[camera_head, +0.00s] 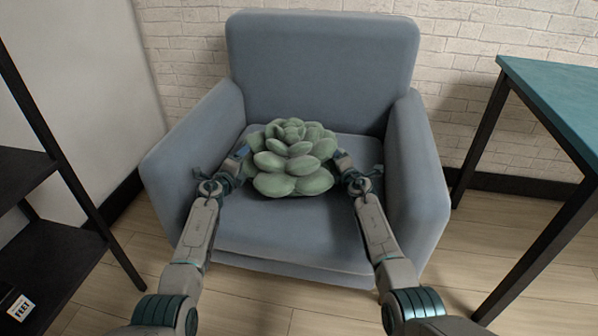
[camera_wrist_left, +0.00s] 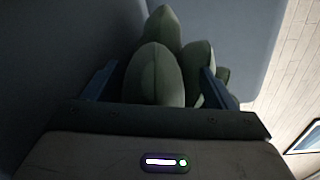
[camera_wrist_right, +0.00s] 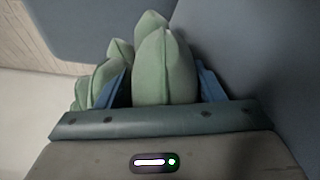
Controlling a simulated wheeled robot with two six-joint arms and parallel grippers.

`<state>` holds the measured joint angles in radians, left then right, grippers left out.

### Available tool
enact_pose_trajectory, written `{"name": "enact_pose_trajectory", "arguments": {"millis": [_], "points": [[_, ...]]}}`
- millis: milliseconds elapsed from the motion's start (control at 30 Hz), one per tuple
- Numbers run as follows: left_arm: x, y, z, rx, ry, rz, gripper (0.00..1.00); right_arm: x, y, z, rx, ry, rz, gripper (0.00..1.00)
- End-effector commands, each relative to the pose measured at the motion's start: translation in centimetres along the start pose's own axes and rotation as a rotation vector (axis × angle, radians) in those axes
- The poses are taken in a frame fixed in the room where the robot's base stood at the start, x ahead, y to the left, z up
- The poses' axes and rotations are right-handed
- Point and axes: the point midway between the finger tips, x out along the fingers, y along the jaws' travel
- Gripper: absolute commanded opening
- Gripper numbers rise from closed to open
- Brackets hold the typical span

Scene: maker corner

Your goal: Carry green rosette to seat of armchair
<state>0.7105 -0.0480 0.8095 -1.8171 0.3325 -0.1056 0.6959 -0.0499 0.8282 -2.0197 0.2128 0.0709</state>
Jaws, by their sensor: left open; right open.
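The green rosette (camera_head: 292,165), a plump succulent shape with thick leaves, is at the seat of the blue-grey armchair (camera_head: 290,235), between the two armrests. It appears to rest on the seat. My left gripper (camera_head: 245,153) is open at its left side, and in the left wrist view leaves (camera_wrist_left: 157,75) stand between the spread fingers. My right gripper (camera_head: 340,158) is open at its right side, and in the right wrist view a leaf (camera_wrist_right: 163,68) stands between the fingers. The rosette's underside is hidden.
The armchair's backrest (camera_head: 320,60) rises behind the rosette, and its armrests (camera_head: 415,165) flank my arms. A teal-topped table (camera_head: 560,95) stands at the right. A dark shelf (camera_head: 45,235) stands at the left. The front of the seat is clear.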

Motion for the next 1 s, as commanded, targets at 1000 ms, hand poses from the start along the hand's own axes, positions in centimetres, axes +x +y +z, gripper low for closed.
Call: {"name": "enact_pose_trajectory", "arguments": {"millis": [1000], "points": [[-11.7, -0.1, 0.0, 0.000, 0.000, -0.001, 0.79, 0.0, 0.0, 0.0, 0.000, 0.000, 0.000, 0.62]]}}
